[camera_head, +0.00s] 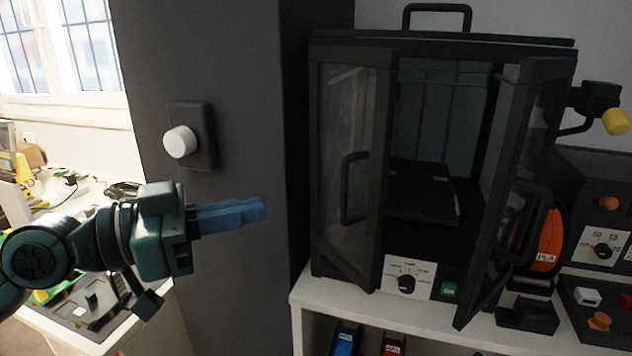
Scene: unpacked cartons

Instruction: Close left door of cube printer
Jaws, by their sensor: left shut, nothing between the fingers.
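The cube printer (440,42) is a black box-shaped frame with a top handle, standing on a white shelf. Its left door (381,150) is a dark-framed clear panel with a black handle (346,188); it stands partly open, swung out toward me. Its right door (510,200) is also open, swung out further. My left gripper (265,209) has blue fingers, shut and empty, pointing right. It is in front of the dark grey column, to the left of the left door's handle and apart from it. My right gripper is not in view.
The white shelf (420,328) holds the printer, with blue and red items below. An orange filament spool (548,238) and control boxes (602,245) stand at the right. A dark grey column (240,100) with a white knob (180,142) stands behind my left gripper. A cluttered table is at left.

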